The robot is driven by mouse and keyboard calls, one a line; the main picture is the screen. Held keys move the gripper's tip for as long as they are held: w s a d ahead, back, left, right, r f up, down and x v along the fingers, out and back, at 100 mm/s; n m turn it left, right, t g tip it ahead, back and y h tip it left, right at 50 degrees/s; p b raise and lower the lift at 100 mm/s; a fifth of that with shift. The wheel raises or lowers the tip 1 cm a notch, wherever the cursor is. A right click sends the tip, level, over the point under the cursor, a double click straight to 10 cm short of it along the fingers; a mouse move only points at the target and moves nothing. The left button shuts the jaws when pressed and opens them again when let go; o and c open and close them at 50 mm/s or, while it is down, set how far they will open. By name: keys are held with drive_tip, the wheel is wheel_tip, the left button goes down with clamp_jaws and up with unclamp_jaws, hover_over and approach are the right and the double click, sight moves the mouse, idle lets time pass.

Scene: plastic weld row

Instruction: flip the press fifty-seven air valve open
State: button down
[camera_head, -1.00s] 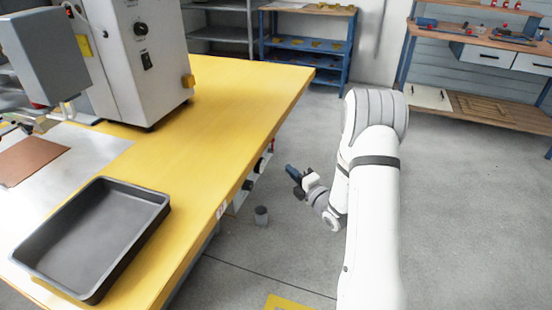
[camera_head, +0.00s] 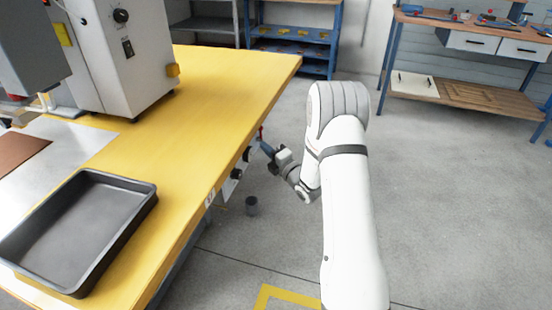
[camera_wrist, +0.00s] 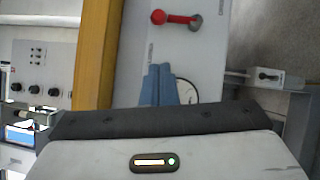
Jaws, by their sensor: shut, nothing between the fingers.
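The air valve (camera_wrist: 175,18) shows at the top of the wrist view as a red lever with a round knob end and a grey pivot, on a light grey panel (camera_wrist: 213,60). The lever lies across the picture, knob to the left. My gripper (camera_wrist: 158,70) has its blue fingers together, empty, below the lever in the picture and apart from it. The fingers partly cover a round white gauge (camera_wrist: 187,91). In the head view my gripper (camera_head: 267,149) is beside the table's right edge, close to a small red part (camera_head: 261,132) that may be the lever.
The yellow table (camera_head: 200,110) carries a dark tray (camera_head: 80,228) and a grey machine (camera_head: 125,50). Dark knobs (camera_head: 237,173) sit on the panel under its edge. Open floor lies to the right; a workbench (camera_head: 470,95) is farther back.

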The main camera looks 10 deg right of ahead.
sight(260, 134)
drive_tip(key=w, duration=0.4)
drive_tip(key=w+r, duration=0.1)
drive_tip(key=shift+w+d+b, duration=0.15)
drive_tip(key=shift+w+b, duration=0.25)
